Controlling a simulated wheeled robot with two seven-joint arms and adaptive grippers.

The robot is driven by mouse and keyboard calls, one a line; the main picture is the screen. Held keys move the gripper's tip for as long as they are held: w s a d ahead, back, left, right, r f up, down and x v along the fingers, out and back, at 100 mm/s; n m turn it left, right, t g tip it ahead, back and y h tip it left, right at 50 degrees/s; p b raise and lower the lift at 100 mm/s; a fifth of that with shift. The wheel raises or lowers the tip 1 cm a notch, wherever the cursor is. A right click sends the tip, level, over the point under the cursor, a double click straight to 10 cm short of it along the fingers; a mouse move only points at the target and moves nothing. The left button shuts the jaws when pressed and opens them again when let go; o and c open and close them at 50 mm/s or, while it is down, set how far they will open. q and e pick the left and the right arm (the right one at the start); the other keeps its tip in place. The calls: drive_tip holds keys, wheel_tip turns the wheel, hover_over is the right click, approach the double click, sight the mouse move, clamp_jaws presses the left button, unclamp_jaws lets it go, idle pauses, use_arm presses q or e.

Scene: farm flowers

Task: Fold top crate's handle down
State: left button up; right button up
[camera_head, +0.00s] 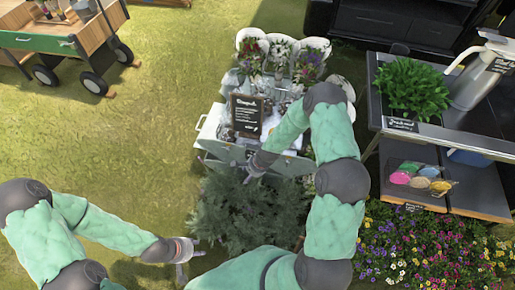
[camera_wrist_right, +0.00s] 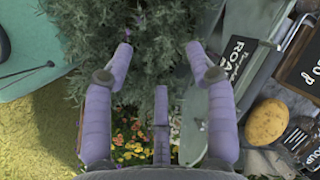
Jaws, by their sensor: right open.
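A pale grey-white crate (camera_head: 212,132) stands at the middle of the head view, with a dark chalkboard (camera_head: 247,112) and mixed goods above it. A thin pale handle (camera_head: 200,122) shows at its left side. My right gripper (camera_head: 252,176) is at the crate's front edge, above a bushy plant. In the right wrist view its purple fingers (camera_wrist_right: 160,50) are open, with nothing held between them. A grey-green panel (camera_wrist_right: 222,105) lies beside the right finger; I cannot tell if they touch. My left gripper (camera_head: 184,258) hangs low at left, away from the crate; its fingers are too small to judge.
The bushy green plant (camera_head: 245,215) fills the space below the crate. White buckets with flowers (camera_head: 280,55) stand behind. A table with a potted plant (camera_head: 413,88) and a metal jug (camera_head: 482,75) is at right. Grass at left is open, with a wooden cart (camera_head: 45,40) beyond.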

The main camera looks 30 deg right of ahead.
sight(257, 148)
drive_tip(key=w+d+r+m+t, duration=0.2)
drive_tip(key=w+d+r+m, duration=0.2)
drive_tip(key=w+d+m, duration=0.75)
drive_tip(key=shift+n+h, duration=0.4)
drive_tip(key=shift+n, duration=0.45)
drive_tip(key=b+x, duration=0.2)
drive_tip(key=x, duration=0.1)
drive_tip(key=b+x, duration=0.2)
drive_tip(key=x, duration=0.1)
drive_tip(key=s+d+b+x, duration=0.1)
drive_tip(key=b+x, duration=0.1)
drive_tip(key=x, duration=0.2)
drive_tip(key=shift+d+f, duration=0.1)
drive_tip(key=shift+f, duration=0.3)
clamp_jaws()
